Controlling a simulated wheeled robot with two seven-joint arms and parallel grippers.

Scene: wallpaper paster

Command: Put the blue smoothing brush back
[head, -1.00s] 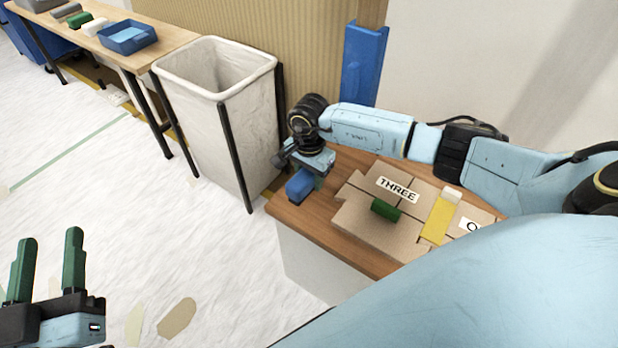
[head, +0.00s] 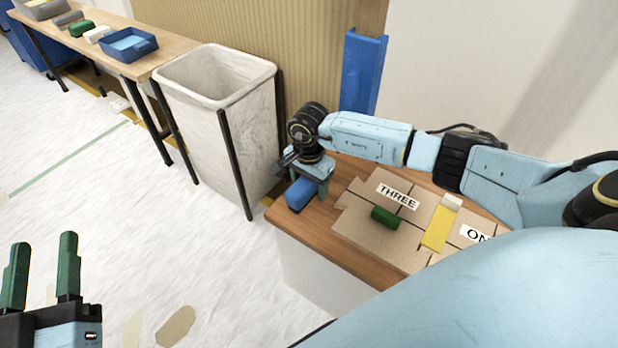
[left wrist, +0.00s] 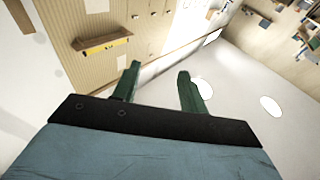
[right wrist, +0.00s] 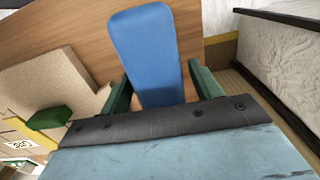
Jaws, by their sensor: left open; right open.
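The blue smoothing brush (head: 299,195) lies on the wooden table at its left end, near the corner. It also shows in the right wrist view (right wrist: 146,48), reaching between my right gripper's fingers. My right gripper (head: 318,187) is open, its green fingers on either side of the brush with gaps showing in the right wrist view (right wrist: 160,95). My left gripper (head: 40,268) is open and empty, held up over the floor at the lower left; its fingers also show in the left wrist view (left wrist: 158,85).
Cardboard pieces labelled THREE (head: 397,196) cover the table's middle, with a green block (head: 385,217) and a yellow, white-ended tool (head: 438,229) on them. A white bin (head: 215,120) stands left of the table. A bench (head: 165,60) behind holds a blue tray (head: 128,45).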

